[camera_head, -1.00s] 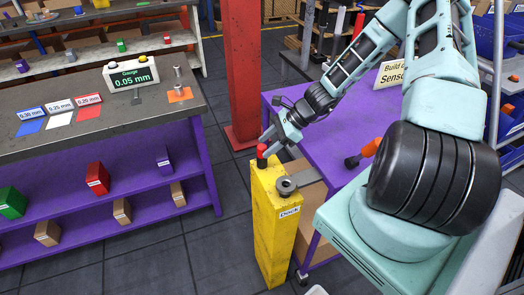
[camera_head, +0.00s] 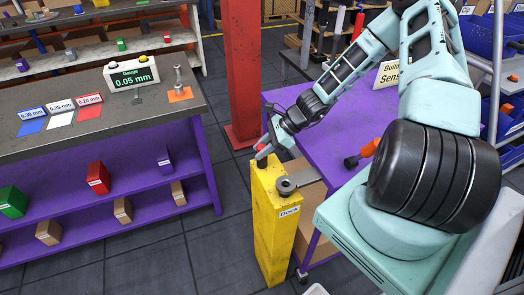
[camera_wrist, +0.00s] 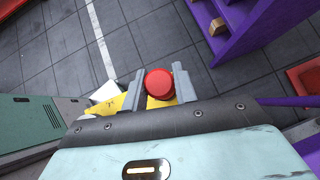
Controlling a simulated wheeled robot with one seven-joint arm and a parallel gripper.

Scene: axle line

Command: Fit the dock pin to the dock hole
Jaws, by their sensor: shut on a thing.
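The yellow dock post (camera_head: 270,235) stands upright with a "Dock" label near its top. A grey ring-shaped piece (camera_head: 286,186) sits at the right of its top. My gripper (camera_head: 262,153) is over the back left of the post top. In the wrist view, my gripper (camera_wrist: 158,88) has its grey fingers on both sides of a round red pin head (camera_wrist: 159,83), shut on it. Part of the red also shows by the fingers in the head view (camera_head: 263,142). The pin's lower part and the dock hole are hidden, so I cannot tell whether the pin is in the hole.
A purple table (camera_head: 322,133) stands right behind the post, with an orange-and-black tool (camera_head: 362,153) on it. A red column (camera_head: 240,75) rises behind. A grey-topped bench (camera_head: 60,140) with a gauge display (camera_head: 131,75) is at left. The floor between bench and post is clear.

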